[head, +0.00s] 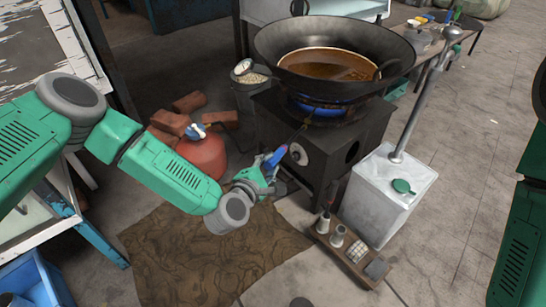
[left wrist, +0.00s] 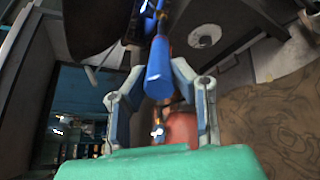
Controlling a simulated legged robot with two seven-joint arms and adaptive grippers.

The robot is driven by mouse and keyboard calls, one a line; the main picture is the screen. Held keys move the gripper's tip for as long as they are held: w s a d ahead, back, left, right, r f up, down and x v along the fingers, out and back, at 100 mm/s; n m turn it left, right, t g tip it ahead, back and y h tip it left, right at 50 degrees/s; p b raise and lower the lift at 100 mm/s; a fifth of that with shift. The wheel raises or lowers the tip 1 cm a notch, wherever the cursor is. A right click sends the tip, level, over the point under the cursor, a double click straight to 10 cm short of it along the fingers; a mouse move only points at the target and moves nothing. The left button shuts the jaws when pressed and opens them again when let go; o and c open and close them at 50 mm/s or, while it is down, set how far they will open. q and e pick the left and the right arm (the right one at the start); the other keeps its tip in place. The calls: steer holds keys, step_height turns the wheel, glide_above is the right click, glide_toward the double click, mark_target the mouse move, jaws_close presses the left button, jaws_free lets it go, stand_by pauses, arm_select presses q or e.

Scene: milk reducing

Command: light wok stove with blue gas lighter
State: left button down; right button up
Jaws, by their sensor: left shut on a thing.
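The blue gas lighter (head: 274,159) is held in my left gripper (head: 266,172), in front of the stove. Its thin dark rod points up and right, with the tip close below the burner rim. In the left wrist view the blue handle (left wrist: 160,68) sits between the two fingers of the left gripper (left wrist: 160,82). The dark wok stove (head: 340,145) has a round white knob on its front. The wok (head: 284,44) sits on top with brown liquid inside. A blue glow like flame (head: 322,107) shows under the wok. My right gripper is out of view.
A red gas cylinder (head: 203,155) and bricks (head: 190,102) stand left of the stove. A white metal box (head: 388,195) with a tall pipe stands at the right. A wooden tray (head: 350,253) with small items lies on the floor, beside a brown mat (head: 205,262).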

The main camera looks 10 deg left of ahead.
arm_select(q)
steer(key=s+a+p, duration=0.1)
steer(key=s+p, duration=0.1)
steer(key=s, duration=0.5)
steer(key=shift+a, duration=0.3)
steer(key=shift+s, duration=0.1)
steer(key=s+a+p, duration=0.2)
steer(key=s, duration=0.8)
steer(key=s+a+p, duration=0.3)
steer(key=s, duration=0.8)
steer(key=shift+s, duration=0.2)
